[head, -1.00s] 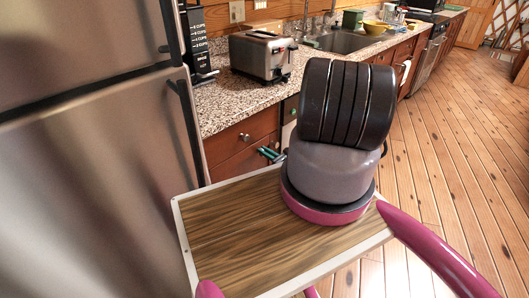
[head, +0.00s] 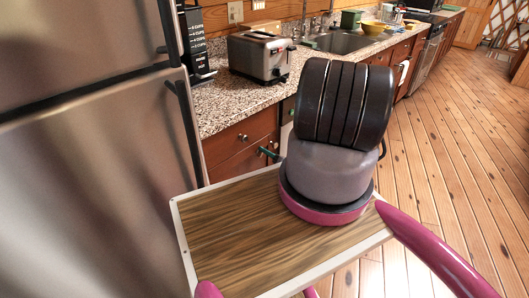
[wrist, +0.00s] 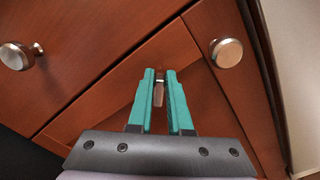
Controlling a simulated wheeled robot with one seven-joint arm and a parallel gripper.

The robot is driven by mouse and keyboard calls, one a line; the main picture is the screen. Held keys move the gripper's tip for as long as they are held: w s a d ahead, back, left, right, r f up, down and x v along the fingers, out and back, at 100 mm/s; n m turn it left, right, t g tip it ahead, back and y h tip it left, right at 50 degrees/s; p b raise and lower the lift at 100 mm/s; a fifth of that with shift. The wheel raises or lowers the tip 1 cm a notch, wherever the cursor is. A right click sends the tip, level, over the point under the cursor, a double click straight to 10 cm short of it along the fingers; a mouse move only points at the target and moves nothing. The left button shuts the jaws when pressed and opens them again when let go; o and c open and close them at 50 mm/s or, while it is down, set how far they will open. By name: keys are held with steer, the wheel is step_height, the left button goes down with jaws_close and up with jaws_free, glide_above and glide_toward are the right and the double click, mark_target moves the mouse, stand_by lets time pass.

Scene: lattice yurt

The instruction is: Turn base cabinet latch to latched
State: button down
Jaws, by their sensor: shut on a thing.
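The base cabinet is red-brown wood, with a drawer (head: 238,137) under the counter in the head view. In the wrist view its panelled door (wrist: 105,105) fills the middle. The latch (wrist: 159,92) is a small metal piece near the door's upper edge. My gripper (wrist: 160,78) has teal fingers that stand on either side of the latch and are shut on it. The fingers hide part of the latch, so its exact angle is hard to tell. In the head view my gripper (head: 266,153) is small at the cabinet front, partly behind my arm.
Two round metal knobs, one left (wrist: 17,56) and one right (wrist: 226,52), flank the latch. A steel refrigerator (head: 90,190) stands close on the left. A toaster (head: 260,56) sits on the speckled counter (head: 215,110). The wooden floor (head: 450,150) at right is open.

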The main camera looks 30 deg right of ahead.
steer(key=shift+w+d+f+m, duration=0.1)
steer(key=shift+f+m, duration=0.15)
steer(key=shift+m, duration=1.35)
steer(key=shift+s+d+f+m, duration=0.1)
steer(key=shift+d+f+m, duration=0.1)
steer(key=shift+m, duration=1.4)
steer(key=shift+w+d+f+m, duration=0.1)
steer(key=shift+f+m, duration=0.15)
steer(key=shift+m, duration=1.35)
steer(key=c, duration=0.8)
jaws_free()
steer(key=shift+a, duration=0.1)
steer(key=shift+c, duration=0.2)
steer(key=v, duration=1)
steer(key=shift+s, duration=0.4)
